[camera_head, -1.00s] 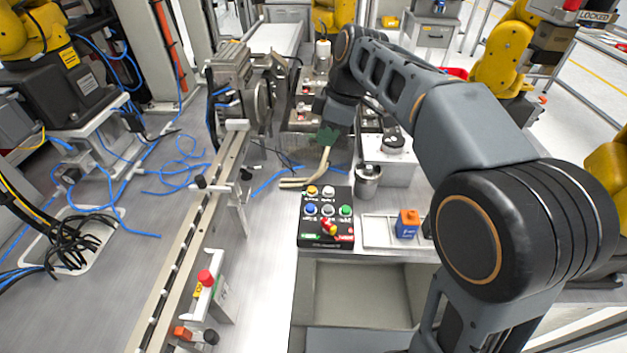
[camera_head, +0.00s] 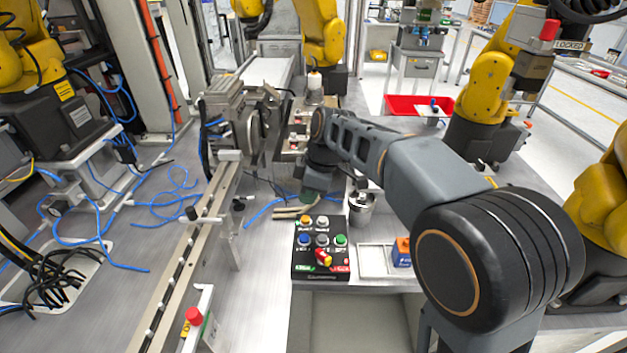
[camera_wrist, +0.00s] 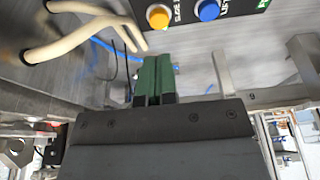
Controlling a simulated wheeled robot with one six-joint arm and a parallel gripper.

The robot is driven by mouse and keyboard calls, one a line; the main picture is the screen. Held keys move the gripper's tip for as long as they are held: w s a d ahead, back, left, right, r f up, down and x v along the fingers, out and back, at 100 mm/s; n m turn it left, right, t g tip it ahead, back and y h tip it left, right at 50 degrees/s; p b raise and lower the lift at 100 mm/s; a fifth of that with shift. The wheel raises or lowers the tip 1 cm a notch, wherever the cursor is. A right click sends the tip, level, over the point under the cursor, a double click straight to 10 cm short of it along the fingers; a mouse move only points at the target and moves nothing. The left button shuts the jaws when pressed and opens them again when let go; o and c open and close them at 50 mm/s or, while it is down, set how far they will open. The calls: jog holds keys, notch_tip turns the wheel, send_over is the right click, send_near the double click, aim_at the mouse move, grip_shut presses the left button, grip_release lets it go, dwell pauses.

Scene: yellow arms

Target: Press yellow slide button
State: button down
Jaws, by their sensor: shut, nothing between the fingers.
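The yellow slide button (camera_head: 306,221) is at the far left corner of the black control box (camera_head: 300,262) in the head view. In the wrist view the yellow button (camera_wrist: 158,17) is near the top edge, with part of its "SLIDE" label showing, next to a blue button (camera_wrist: 208,10). My gripper (camera_head: 308,197) is just behind the box in the head view, close to the yellow button. The height over the box is hard to tell.
Cream-coloured tubes (camera_wrist: 85,38) lie beside the fingers. A metal cup (camera_head: 361,209) stands right of the box. A white tray (camera_head: 375,260) with an orange and blue block (camera_head: 402,254) is farther right. A conveyor rail (camera_head: 190,255) runs on the left.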

aim_at(307, 219)
jog(key=shift+d+x, duration=0.2)
jog(key=shift+x, duration=0.65)
jog(key=shift+d+x, duration=0.2)
jog(key=shift+x, duration=0.65)
jog(key=shift+d+x, duration=0.2)
jog(key=shift+x, duration=0.65)
jog(key=shift+f, duration=0.2)
jog(key=shift+s+f+b, duration=0.1)
jog(key=shift+f+b, duration=0.75)
jog(key=shift+b, duration=0.1)
jog(key=shift+s+f, duration=0.1)
jog(key=shift+f, duration=0.05)
notch_tip(307, 219, up, 6)
jog(key=p, duration=0.3)
jog(key=shift+p, duration=0.3)
jog(key=v, duration=0.9)
jog(key=shift+d, duration=0.1)
